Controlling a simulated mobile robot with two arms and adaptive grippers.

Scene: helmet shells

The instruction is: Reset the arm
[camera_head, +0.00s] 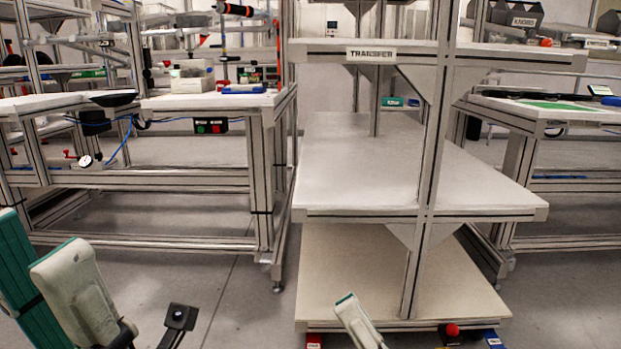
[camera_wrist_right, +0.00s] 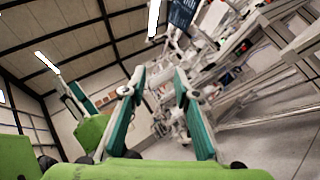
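My right gripper (camera_wrist_right: 158,78) shows in the right wrist view, its two teal-padded fingers apart with nothing held between them. In the head view a white fingertip with a teal edge, part of my right gripper (camera_head: 356,320), rises from the bottom edge in front of the transfer rack; the rest is out of frame. White and teal parts of my left arm and gripper (camera_head: 62,285) stand large at the lower left, cut off by the frame edge. Whether the left gripper is open or shut cannot be told.
A rack labelled TRANSFER (camera_head: 370,165) stands ahead with empty middle and lower shelves. A workbench (camera_head: 165,105) with boxes and tools is at the left, another bench (camera_head: 575,112) at the right. Open grey floor (camera_head: 235,300) lies between the left bench and the rack.

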